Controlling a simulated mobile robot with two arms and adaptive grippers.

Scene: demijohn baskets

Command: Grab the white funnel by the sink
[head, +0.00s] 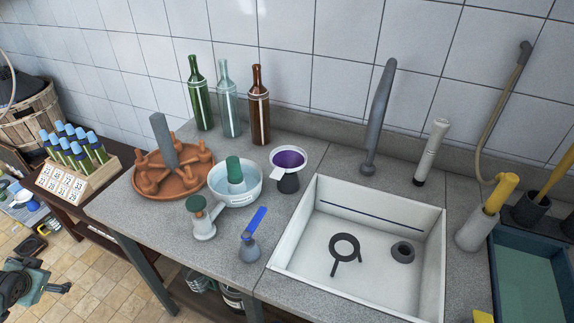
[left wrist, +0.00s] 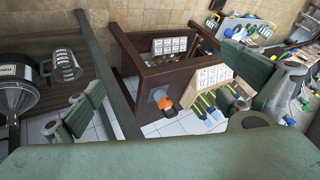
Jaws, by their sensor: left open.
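The white funnel (head: 288,158) has a wide white rim and a purple inside. It stands on a dark vessel (head: 288,183) on the counter, left of the white sink (head: 283,254). My left gripper (head: 50,284) is partly visible at the lower left edge of the head view, low and far from the funnel, off the counter's left end. In the left wrist view my left gripper (left wrist: 165,101) has its green-grey fingers wide apart with nothing held between them. The funnel is not visible in that view. My right gripper is in neither view.
A white-blue bowl (head: 247,197) stands close left of the funnel. A terracotta dish (head: 143,187) and bottles (head: 259,112) stand farther left and behind. A blue-handled tool (head: 254,222) is in front. The tube rack (head: 78,181) is left of the counter and appears in the left wrist view (left wrist: 196,83).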

